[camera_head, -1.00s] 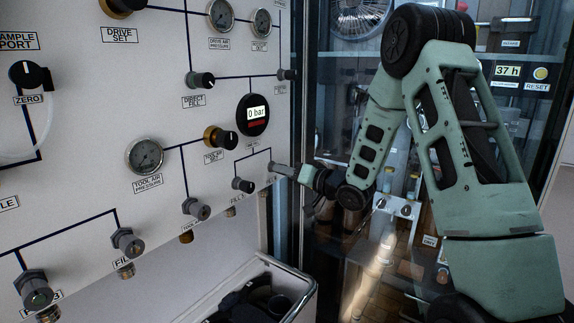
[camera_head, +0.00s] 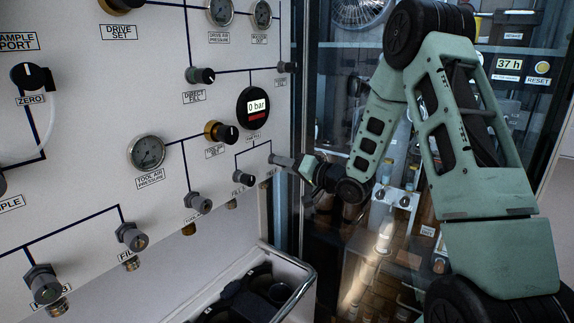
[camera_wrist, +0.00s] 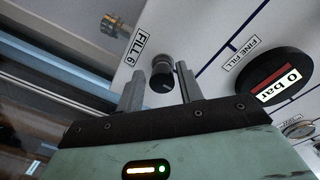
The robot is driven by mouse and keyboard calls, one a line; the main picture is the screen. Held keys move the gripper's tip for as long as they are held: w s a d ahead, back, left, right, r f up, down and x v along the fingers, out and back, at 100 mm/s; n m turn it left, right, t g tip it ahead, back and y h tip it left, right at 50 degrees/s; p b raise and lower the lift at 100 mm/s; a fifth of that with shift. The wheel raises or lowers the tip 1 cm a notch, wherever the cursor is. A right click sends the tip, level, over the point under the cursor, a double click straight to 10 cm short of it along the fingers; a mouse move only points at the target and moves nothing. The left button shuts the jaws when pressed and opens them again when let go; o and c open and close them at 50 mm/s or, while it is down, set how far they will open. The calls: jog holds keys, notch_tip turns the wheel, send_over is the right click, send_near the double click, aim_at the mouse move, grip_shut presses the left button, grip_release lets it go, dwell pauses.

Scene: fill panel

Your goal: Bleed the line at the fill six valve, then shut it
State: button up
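The fill six valve is a small dark round knob (camera_wrist: 162,76) on the white panel, beside its "FILL 6" label (camera_wrist: 136,47) in the wrist view. My gripper (camera_wrist: 158,84) is open, with one finger on each side of the knob. The knob shows near the fingertips, with a gap on at least the left side; I cannot tell whether the right finger touches it. The round fine fill display (camera_head: 253,107) reads 0 bar, also in the wrist view (camera_wrist: 275,76).
Another fill valve knob (camera_head: 244,178) is just left of my gripper. A tool air gauge (camera_head: 146,152) and more valves are further left. An open bin (camera_head: 300,290) with dark items stands below. A glass-fronted cabinet (camera_head: 335,215) is right of the panel.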

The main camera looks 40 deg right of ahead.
jog(key=shift+o, duration=0.5)
jog(key=shift+r, duration=0.1)
jog(key=b+v, duration=0.2)
jog(key=v, duration=1.5)
jog(key=shift+s, duration=0.15)
